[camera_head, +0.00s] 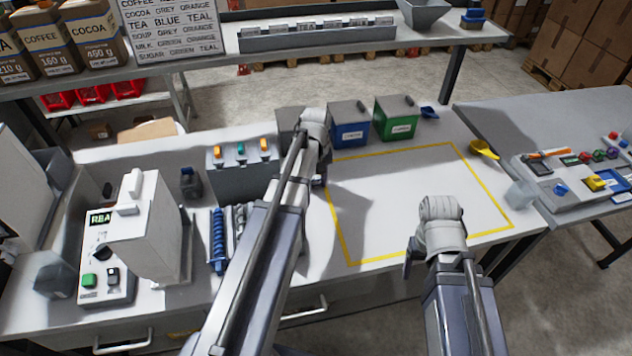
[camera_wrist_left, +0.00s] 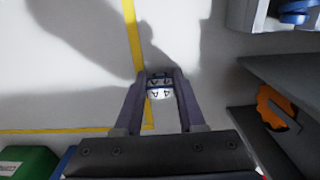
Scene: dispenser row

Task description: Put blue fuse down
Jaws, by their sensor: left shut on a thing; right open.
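In the left wrist view the fuse (camera_wrist_left: 159,93), a small piece with white faces and dark marks, sits between the fingertips of my left gripper (camera_wrist_left: 159,82), which is shut on it. Its blue part is hard to make out. Below it is the white bench top, near a corner of the yellow outline (camera_wrist_left: 133,50). In the head view my left gripper (camera_head: 320,180) is mostly hidden behind its own wrist, at the left side of the yellow-outlined area (camera_head: 420,190). The fuse does not show there. My right gripper (camera_head: 411,255) is open and empty near the outline's front edge.
A blue box (camera_head: 350,131) and a green box (camera_head: 396,120) stand behind the outline. A grey box with coloured knobs (camera_head: 240,172) and a scale-like machine (camera_head: 140,235) stand left. A yellow scoop (camera_head: 484,150) lies right. The outlined area looks clear.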

